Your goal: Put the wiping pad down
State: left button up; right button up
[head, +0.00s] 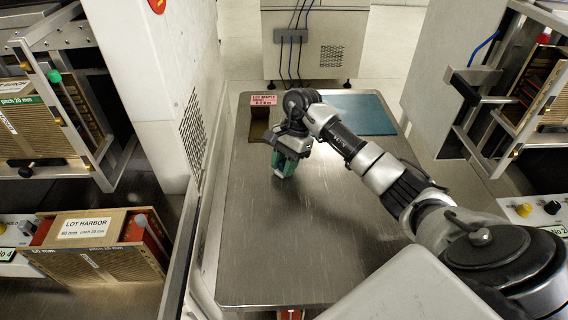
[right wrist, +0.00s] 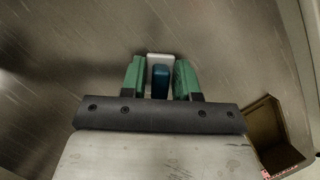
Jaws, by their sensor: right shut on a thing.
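My right gripper (head: 284,167) is over the metal table (head: 300,245), left of the table's middle, pointing down. In the right wrist view its green fingers (right wrist: 160,80) are shut on the wiping pad (right wrist: 160,82), a small block with a blue part and a whitish part. In the head view the pad is hidden by the gripper. I cannot tell whether the pad touches the tabletop. My left gripper is not in view.
A brown open box (head: 258,126) with a pink label stands just left of the gripper; it also shows in the right wrist view (right wrist: 272,140). A blue mat (head: 360,114) lies at the back right. The front of the table is clear. A LOT HARBOR crate (head: 98,262) stands at left.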

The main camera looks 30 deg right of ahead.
jog(key=shift+f, duration=0.1)
jog(key=o, duration=0.8)
jog(key=shift+c, duration=0.2)
jog(key=shift+o, duration=1)
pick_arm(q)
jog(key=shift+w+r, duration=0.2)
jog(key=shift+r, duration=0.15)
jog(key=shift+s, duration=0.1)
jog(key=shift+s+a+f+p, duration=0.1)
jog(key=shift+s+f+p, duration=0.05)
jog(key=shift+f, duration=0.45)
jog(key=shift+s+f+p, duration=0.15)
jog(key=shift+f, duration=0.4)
pick_arm(e)
jog(key=v, duration=1.2)
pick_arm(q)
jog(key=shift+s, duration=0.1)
